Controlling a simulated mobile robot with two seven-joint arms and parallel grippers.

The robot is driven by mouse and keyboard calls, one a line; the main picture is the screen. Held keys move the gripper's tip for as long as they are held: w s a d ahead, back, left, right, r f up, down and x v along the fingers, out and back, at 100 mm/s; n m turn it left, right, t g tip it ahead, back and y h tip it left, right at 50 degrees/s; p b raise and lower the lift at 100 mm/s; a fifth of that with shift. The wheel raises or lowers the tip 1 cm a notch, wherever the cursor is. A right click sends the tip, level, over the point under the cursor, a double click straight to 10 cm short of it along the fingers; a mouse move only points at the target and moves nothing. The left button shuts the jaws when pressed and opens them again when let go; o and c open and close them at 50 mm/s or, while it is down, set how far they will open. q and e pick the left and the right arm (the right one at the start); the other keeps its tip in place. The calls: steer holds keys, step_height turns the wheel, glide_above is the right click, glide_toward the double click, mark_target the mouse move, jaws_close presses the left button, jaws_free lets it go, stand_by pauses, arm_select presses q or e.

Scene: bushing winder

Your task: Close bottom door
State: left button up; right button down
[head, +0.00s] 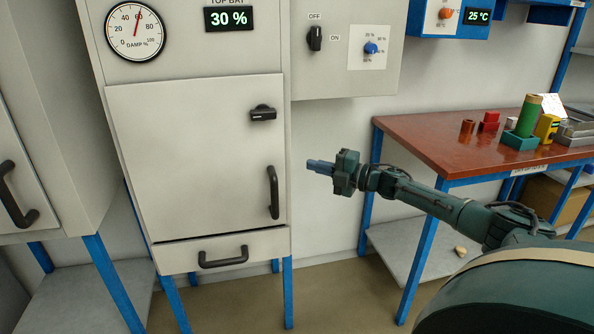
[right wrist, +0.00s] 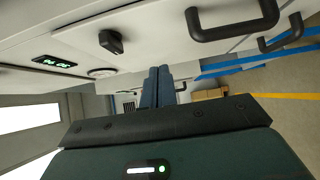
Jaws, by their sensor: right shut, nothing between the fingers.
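A pale grey cabinet stands at the centre left of the head view. Its large door (head: 190,160) carries a black vertical handle (head: 273,192) and a dark latch (head: 263,113), and looks flush with the frame. Below it, a low bottom panel (head: 180,262) has a black horizontal handle (head: 222,257); a thin dark gap runs along its top, and I cannot tell whether it is fully shut. My right gripper (head: 320,167) is shut and empty, right of the large door's handle and apart from it. In the right wrist view its fingers (right wrist: 156,88) are together. My left gripper is not in view.
A red-topped table (head: 430,140) with several small blocks stands at right. A grey control box (head: 345,75) juts out above my gripper. Another cabinet with a black handle (head: 18,195) is at far left. The wall and floor between cabinet and table are clear.

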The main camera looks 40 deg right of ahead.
steer(key=d, duration=0.1)
steer(key=s, duration=0.1)
steer(key=s+d, duration=0.1)
steer(key=shift+s+d+r, duration=0.2)
steer(key=shift+d+r, duration=0.05)
steer(key=shift+d, duration=0.1)
stand_by(0.3)
